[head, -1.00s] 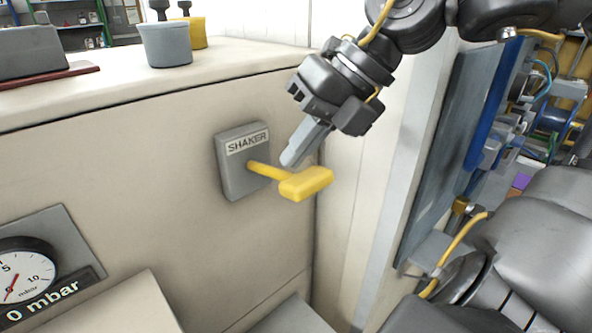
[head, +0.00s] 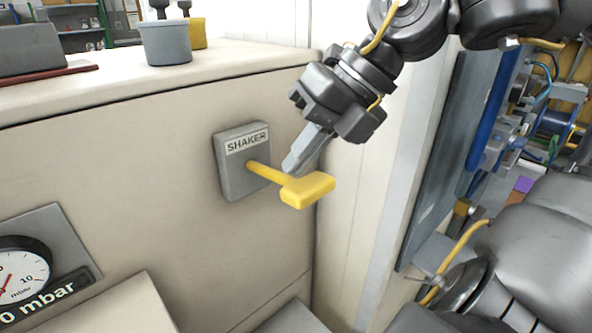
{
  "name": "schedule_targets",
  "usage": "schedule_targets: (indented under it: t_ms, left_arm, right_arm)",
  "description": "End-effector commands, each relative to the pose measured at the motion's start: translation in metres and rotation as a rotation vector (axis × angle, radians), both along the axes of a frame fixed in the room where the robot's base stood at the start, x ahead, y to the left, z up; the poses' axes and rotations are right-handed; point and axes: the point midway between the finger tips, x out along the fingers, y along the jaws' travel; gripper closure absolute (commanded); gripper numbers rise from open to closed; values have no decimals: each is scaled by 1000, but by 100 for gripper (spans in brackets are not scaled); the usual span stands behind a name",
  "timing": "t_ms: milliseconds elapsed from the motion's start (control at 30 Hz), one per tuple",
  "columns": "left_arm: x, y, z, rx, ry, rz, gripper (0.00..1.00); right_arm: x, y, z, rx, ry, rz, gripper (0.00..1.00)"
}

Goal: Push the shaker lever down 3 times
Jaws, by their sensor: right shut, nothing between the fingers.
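The shaker lever (head: 308,190) is a yellow bar with a wide yellow handle. It sticks out to the right and slightly down from a grey plate labelled SHAKER (head: 240,165) on the beige cabinet's front. My right gripper (head: 290,168) is shut and empty. Its fingers point down and left, with the tips just above the lever's bar, beside the handle. I cannot tell whether the tips touch the lever. My left gripper is not in view.
The beige cabinet (head: 120,150) fills the left, with a pressure gauge (head: 22,272) at lower left. A grey bucket (head: 166,42) and a yellow one (head: 198,33) stand on its top. A white wall panel is behind the gripper.

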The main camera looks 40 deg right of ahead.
Motion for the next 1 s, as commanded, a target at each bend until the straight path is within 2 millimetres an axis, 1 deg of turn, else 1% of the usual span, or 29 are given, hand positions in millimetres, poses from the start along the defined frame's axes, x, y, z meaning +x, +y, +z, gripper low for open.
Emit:
schedule_targets:
  t_ms: [1000]
  left_arm:
    - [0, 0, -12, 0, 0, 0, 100]
  right_arm:
    - [-4, 0, -13, 0, 3, 1, 100]
